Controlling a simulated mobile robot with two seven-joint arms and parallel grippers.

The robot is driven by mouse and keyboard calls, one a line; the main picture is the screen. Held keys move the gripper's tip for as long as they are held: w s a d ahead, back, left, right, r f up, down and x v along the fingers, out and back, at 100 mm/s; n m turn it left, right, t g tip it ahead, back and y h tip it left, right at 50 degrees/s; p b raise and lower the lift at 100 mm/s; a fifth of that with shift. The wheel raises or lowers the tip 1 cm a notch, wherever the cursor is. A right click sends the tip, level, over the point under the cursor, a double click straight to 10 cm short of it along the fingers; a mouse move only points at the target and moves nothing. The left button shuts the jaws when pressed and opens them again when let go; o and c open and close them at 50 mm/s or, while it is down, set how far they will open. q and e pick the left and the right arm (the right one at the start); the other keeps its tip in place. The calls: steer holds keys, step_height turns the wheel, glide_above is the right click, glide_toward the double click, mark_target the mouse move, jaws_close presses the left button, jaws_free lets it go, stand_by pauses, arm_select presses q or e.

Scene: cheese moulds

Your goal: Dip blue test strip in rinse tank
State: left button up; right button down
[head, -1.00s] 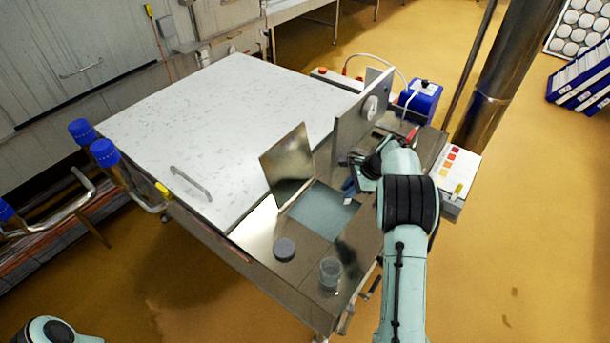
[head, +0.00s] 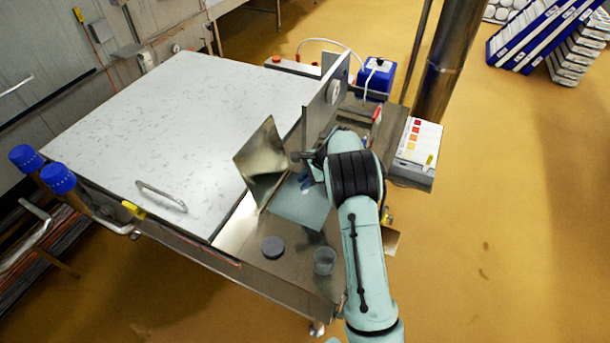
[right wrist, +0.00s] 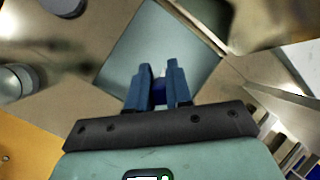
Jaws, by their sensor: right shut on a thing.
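My right gripper (head: 306,182) is over the far part of the rinse tank (head: 302,213), a square blue-grey opening in the steel worktop. In the right wrist view the gripper (right wrist: 158,78) points toward the tank (right wrist: 165,38). Its blue fingers are shut on the blue test strip (right wrist: 159,88), of which only a small blue piece and a pale tip show between them. I cannot tell whether the strip's end touches the water. My left gripper is not in view.
A tilted metal plate (head: 263,160) stands left of the tank and an upright grey panel (head: 322,105) behind it. A dark round puck (head: 273,247) and a clear beaker (head: 325,261) stand in front. A colour chart box (head: 418,145) is at the right.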

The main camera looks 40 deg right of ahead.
steer(key=shift+f, duration=0.55)
step_height(320, 180, down, 4)
steer(key=shift+s+f+b, duration=0.15)
steer(key=shift+f+b, duration=0.05)
steer(key=shift+b, duration=0.25)
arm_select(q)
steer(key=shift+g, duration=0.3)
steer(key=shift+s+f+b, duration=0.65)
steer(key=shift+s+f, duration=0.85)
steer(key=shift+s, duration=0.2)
arm_select(e)
steer(key=shift+f, duration=2.85)
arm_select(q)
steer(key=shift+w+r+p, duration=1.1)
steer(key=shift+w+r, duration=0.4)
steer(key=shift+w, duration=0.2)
arm_select(e)
steer(key=shift+r, duration=6.85)
